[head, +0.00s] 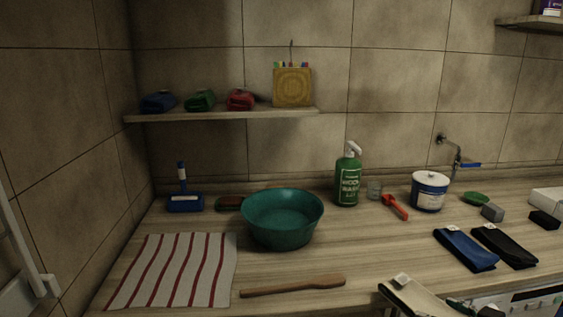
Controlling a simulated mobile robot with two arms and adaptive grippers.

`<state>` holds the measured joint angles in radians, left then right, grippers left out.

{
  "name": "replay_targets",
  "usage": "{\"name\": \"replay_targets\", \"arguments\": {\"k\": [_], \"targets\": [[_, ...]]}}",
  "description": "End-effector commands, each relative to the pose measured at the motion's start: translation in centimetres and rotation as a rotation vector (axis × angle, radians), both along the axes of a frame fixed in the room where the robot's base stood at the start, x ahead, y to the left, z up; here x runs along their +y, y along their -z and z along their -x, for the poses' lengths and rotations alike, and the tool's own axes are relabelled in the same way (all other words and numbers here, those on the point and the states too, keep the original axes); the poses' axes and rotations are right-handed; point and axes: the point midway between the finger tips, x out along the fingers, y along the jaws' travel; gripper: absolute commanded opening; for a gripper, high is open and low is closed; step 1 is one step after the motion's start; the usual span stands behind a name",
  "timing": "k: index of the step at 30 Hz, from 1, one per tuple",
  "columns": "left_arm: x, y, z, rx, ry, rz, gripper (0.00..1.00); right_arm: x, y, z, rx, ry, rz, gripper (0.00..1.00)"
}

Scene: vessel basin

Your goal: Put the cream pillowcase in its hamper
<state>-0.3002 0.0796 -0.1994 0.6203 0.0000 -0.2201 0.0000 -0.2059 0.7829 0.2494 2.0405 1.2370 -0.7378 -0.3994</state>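A folded cream cloth (412,299), which looks like the cream pillowcase, shows at the bottom edge, right of centre. It has a small white patch on top, and its lower part is cut off by the picture edge. Dark pieces (474,308) at its right end may be part of my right gripper; I cannot tell whether they hold the cloth. My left gripper is not in view. I see no hamper in this view.
A blue folded cloth (465,249) and a black one (504,245) lie on the wooden counter (370,258). A teal basin (283,217), a wooden stick (292,286) and a striped towel (175,270) lie further left. A green spray bottle (347,180) and white tub (430,191) stand behind.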

Motion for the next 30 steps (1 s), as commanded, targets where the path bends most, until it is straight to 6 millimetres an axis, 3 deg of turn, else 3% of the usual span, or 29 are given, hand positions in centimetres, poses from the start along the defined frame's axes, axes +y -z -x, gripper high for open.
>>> {"name": "replay_targets", "arguments": {"k": [1, 6, 10, 15, 20, 23, 26, 30], "targets": [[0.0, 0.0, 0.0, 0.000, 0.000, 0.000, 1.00, 2.6, 0.0, 1.2, -0.004, -0.069, -0.008, 0.39], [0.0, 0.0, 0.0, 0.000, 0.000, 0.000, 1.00, 9.6, -0.4, 5.5, -0.006, -0.300, -0.004, 0.39], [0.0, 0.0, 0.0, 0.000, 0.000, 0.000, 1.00, 13.0, -1.0, 8.0, -0.006, -0.424, -0.001, 0.39], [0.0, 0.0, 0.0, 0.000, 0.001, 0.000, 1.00, 14.9, -1.4, 9.6, -0.005, -0.497, 0.001, 0.39], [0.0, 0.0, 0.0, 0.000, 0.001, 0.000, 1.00, 14.9, -1.4, 9.7, -0.004, -0.500, 0.000, 0.39], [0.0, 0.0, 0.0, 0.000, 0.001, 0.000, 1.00, 14.0, -1.1, 8.9, -0.001, -0.464, 0.001, 0.39], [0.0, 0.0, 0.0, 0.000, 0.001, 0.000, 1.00, 11.6, -0.6, 7.0, -0.001, -0.377, 0.003, 0.39], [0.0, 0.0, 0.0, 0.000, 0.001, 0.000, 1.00, 6.0, 0.1, 3.2, -0.001, -0.190, 0.006, 0.39]]}}
